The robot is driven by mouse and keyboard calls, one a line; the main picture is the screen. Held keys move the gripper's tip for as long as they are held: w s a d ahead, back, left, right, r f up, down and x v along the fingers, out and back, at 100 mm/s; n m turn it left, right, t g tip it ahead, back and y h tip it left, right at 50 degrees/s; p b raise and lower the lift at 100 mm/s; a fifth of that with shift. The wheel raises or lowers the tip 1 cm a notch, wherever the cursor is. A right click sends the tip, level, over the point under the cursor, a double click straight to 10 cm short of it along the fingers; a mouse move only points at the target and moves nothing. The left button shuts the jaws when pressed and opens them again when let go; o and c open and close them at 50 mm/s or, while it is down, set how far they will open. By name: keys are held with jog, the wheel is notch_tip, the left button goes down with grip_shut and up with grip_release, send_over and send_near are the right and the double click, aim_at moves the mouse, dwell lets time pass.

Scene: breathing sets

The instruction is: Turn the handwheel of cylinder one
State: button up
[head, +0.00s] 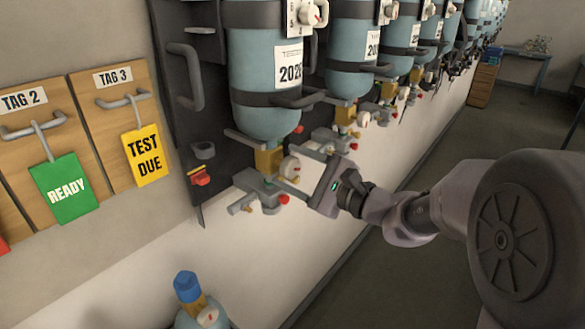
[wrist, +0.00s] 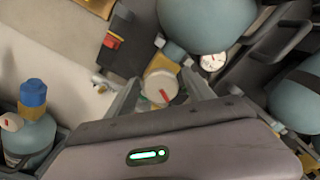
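The nearest blue-grey cylinder (head: 268,75) hangs upside down on the wall rack, with a brass valve (head: 268,160) at its lower end. I see no number one on it. A pale round handwheel (head: 289,168) is on the valve's side; in the wrist view the handwheel (wrist: 160,87) shows a red mark on its face. My gripper (head: 292,172) is at the valve, its fingers on either side of the handwheel. In the wrist view the gripper (wrist: 159,91) looks open, with the handwheel between the fingers and small gaps beside it. Contact is not visible.
More cylinders (head: 352,45) hang in a row to the right. A red-and-yellow switch (head: 201,177) is left of the valve. Wooden doors carry green (head: 64,189) and yellow (head: 146,155) tags. Another cylinder with a blue cap (head: 186,286) stands below. Open floor lies to the right.

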jog(key=shift+d, duration=0.1)
jog(key=v, duration=1.7)
jog(key=shift+s, duration=0.2)
dwell(6.0)
